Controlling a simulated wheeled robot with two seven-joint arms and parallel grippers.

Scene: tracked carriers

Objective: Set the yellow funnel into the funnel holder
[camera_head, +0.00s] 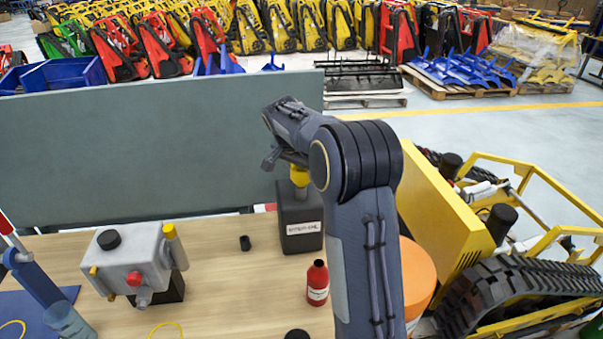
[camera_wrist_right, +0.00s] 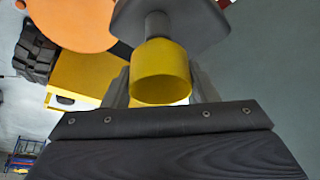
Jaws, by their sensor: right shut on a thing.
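The yellow funnel (camera_head: 299,175) is between the fingers of my right gripper (camera_head: 283,160), right above a dark box with a white label (camera_head: 299,225). This box looks like the funnel holder, but its label is too small to read. In the right wrist view the funnel (camera_wrist_right: 160,75) shows large between the two grey fingers of my right gripper (camera_wrist_right: 162,90), which are shut on it. A grey shape (camera_wrist_right: 185,28) lies just beyond the funnel there. I cannot tell whether the funnel touches the box. My left gripper is not in view.
On the wooden table stand a grey pump-like unit (camera_head: 132,255), a red bottle (camera_head: 317,283) and a small black cap (camera_head: 245,243). A grey panel (camera_head: 130,150) rises behind the table. A yellow tracked carrier (camera_head: 440,215) stands at the right. Table space left of the box is mostly clear.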

